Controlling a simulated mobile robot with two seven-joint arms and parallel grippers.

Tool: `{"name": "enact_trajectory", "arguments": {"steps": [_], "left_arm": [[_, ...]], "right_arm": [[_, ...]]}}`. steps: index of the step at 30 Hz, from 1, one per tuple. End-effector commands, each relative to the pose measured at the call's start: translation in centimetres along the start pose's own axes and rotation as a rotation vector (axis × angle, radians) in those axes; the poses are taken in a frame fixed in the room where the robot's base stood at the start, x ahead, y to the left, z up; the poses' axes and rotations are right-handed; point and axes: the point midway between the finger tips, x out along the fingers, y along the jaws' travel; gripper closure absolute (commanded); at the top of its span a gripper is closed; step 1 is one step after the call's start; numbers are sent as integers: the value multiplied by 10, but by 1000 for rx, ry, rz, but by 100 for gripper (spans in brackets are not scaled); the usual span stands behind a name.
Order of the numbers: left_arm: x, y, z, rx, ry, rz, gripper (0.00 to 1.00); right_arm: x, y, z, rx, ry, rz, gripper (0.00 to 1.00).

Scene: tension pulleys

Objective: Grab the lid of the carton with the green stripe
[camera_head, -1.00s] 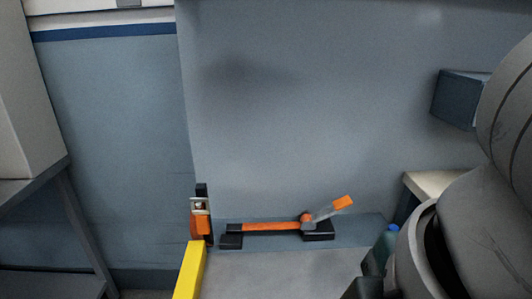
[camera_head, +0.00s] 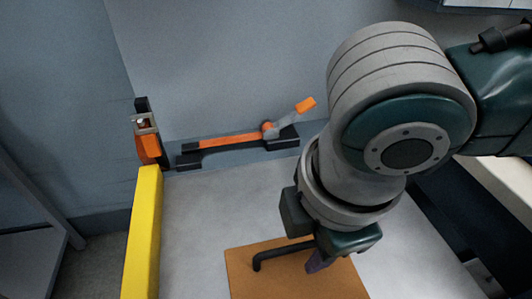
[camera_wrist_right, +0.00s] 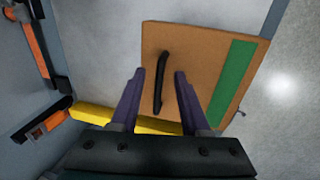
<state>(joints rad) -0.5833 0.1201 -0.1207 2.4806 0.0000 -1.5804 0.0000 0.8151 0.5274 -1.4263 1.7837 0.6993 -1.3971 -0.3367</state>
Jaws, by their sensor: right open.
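The brown carton lid (camera_head: 245,281) lies at the bottom of the head view, cut off by the frame edge and partly covered by my right arm. In the right wrist view the lid (camera_wrist_right: 190,60) carries a green stripe (camera_wrist_right: 233,82) along its right side. A black bar handle (camera_wrist_right: 161,80) stands on the lid; it also shows in the head view (camera_head: 280,250). My right gripper (camera_wrist_right: 158,76) is open over the lid, its two purple fingers on either side of the handle in the picture. Contact cannot be told. My left gripper is not in view.
A yellow bar (camera_head: 143,230) edges the grey table (camera_head: 200,220) on the left. An orange and black clamp (camera_head: 149,135) and an orange lever tool (camera_head: 235,140) are at the table's back. A pale bench top (camera_head: 500,180) stands at the right.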

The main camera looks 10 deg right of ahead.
Motion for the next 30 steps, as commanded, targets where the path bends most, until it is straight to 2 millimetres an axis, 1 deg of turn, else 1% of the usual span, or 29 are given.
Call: {"name": "enact_trajectory", "arguments": {"steps": [7,19,30], "left_arm": [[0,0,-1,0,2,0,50],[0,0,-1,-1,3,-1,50],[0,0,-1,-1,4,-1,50]], "right_arm": [[1,0,0,-1,0,0,55],[1,0,0,-1,0,0,100],[1,0,0,0,0,0,100]]}}
